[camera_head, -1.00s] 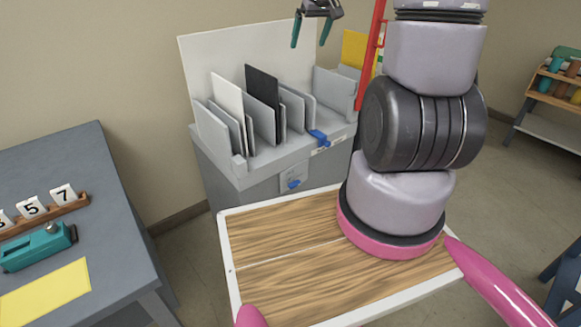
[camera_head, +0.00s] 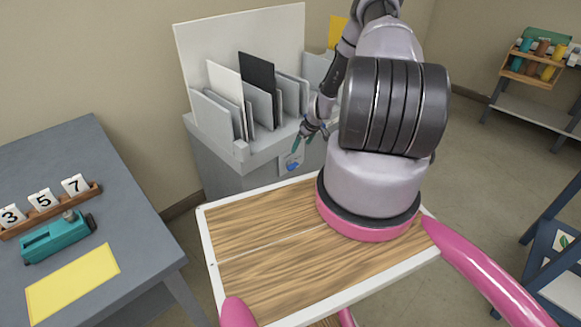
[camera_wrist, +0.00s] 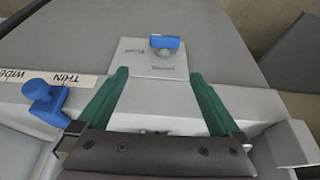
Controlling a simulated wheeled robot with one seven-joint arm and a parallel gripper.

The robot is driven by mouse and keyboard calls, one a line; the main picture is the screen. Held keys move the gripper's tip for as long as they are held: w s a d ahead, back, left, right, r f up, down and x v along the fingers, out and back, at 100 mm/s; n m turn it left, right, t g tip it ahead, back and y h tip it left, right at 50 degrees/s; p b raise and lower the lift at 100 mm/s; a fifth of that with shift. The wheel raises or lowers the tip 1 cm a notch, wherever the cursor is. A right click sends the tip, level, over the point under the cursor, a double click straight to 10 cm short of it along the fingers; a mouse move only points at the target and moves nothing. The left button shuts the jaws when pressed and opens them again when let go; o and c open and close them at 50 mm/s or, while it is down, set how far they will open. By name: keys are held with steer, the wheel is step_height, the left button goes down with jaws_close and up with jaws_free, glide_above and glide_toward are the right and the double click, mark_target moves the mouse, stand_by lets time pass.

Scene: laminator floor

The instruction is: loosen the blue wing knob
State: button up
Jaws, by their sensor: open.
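The blue wing knob (camera_wrist: 166,42) sits on a pale plate (camera_wrist: 150,62) with small dark lettering, near the top middle of the wrist view. In the head view the knob (camera_head: 292,167) shows on the front face of the grey rack cabinet. My gripper (camera_wrist: 160,73) is open and empty. Its two green fingers point toward the plate, one to each side of the knob's line, with their tips short of the knob in the picture. In the head view my gripper (camera_head: 309,139) is just above the knob, by the rack's front edge.
A second blue part (camera_wrist: 45,103) sits beside a "THIN / WIDE" label, left of my fingers. The rack (camera_head: 232,152) holds several upright sheets. A grey table (camera_head: 130,212) with a teal device (camera_head: 58,238) stands left; a shelf (camera_head: 540,72) stands at the far right.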

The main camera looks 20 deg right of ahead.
mark_target(294, 166)
steer(key=x, duration=0.4)
steer(key=s+x, duration=0.1)
steer(key=x, duration=0.3)
steer(key=s+x, duration=0.1)
steer(key=x, duration=0.4)
steer(key=shift+a+f, duration=0.2)
steer(key=shift+f, duration=0.15)
steer(key=c, duration=1.2)
steer(key=shift+a, duration=0.1)
